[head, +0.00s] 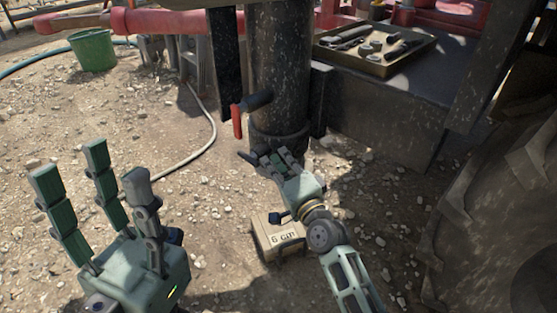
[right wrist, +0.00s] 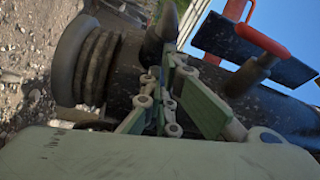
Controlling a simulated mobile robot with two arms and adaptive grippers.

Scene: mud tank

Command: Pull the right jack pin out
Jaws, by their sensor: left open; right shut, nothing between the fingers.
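A dark round jack post (head: 281,75) stands upright at the middle of the head view. A red handle (head: 237,121) on a dark shaft sticks out from its left side. The handle also shows at the upper right of the right wrist view (right wrist: 262,40). I cannot tell for sure whether it is the jack pin. My right gripper (head: 270,163) is shut and empty by the post's foot, below the handle and apart from it. Its fingers (right wrist: 165,98) show in front of the post in the wrist view. My left gripper (head: 98,170) is open and empty at lower left.
A wooden box (head: 277,239) marked "6 GIN" sits on the gravel beside my right wrist. A tray of tools (head: 375,50) lies on a dark ledge at upper right. A green bucket (head: 93,50) and a pale hose (head: 205,135) are at left. Open gravel lies between the grippers.

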